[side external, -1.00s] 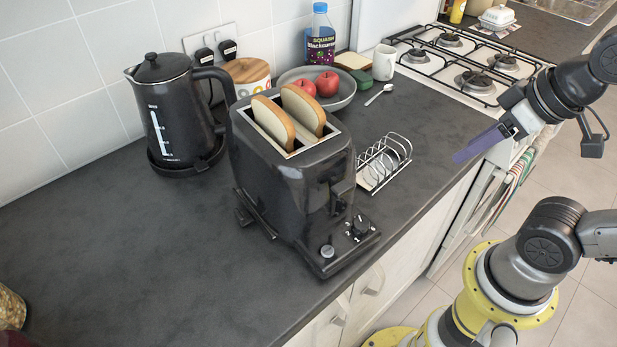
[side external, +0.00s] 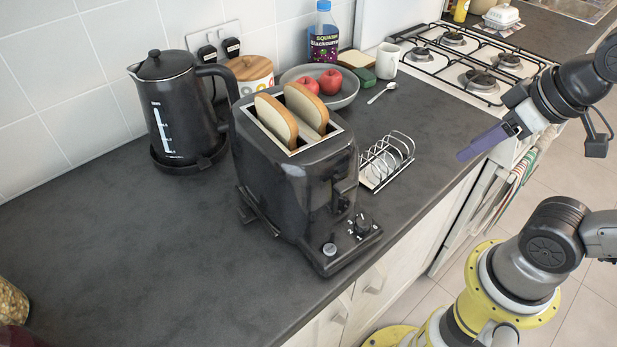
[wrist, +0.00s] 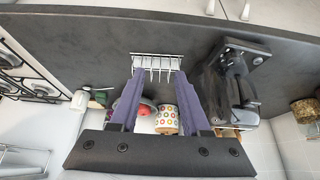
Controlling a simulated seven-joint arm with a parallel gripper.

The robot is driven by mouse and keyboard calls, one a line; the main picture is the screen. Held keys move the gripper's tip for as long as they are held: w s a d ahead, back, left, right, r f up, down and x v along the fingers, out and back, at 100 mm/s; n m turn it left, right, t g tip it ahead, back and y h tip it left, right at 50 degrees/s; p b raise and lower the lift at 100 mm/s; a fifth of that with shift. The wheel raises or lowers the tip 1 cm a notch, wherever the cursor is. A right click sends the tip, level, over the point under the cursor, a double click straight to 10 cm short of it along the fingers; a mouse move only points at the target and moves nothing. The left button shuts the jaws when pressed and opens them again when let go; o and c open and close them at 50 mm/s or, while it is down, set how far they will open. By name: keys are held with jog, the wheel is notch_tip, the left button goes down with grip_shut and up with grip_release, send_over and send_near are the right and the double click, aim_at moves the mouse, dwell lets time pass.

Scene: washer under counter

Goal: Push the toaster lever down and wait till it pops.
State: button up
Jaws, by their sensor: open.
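The black toaster (side external: 290,190) stands upright on the dark counter, with two slices of bread (side external: 290,115) standing up out of its slots. Its lever (side external: 345,184) is on the end facing the counter's front edge and sits fairly high. My gripper (side external: 463,155) is to the right of the toaster, in the air near the counter edge and apart from it. In the wrist view its two purple fingers (wrist: 162,72) are spread with nothing held between them. The toaster (wrist: 232,85) shows there to the right of the fingers.
A metal toast rack (side external: 387,160) stands just right of the toaster. Behind are a black kettle (side external: 178,110), a lidded jar (side external: 250,75), a bowl of red apples (side external: 345,95), a spoon (side external: 380,93) and a mug (side external: 387,62). The counter's left front (side external: 150,250) is clear.

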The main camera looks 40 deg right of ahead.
jog(key=shift+s+f+m, duration=0.1)
jog(key=shift+s+m, duration=0.05)
jog(key=shift+m, duration=0.15)
jog(key=c, duration=0.5)
jog(key=shift+s+r+m, duration=0.1)
jog(key=shift+r+m, duration=0.3)
jog(key=shift+m, duration=0.1)
grip_shut()
notch_tip(320, 180, up, 7)
jog(key=g, duration=0.4)
send_over(347, 186)
jog(key=s, duration=0.1)
jog(key=shift+a+n, duration=0.1)
jog(key=shift+n, duration=0.2)
jog(key=shift+w+f, duration=0.15)
jog(key=shift+f, duration=1.6)
jog(key=shift+w+f, duration=0.15)
jog(key=shift+f, duration=1.55)
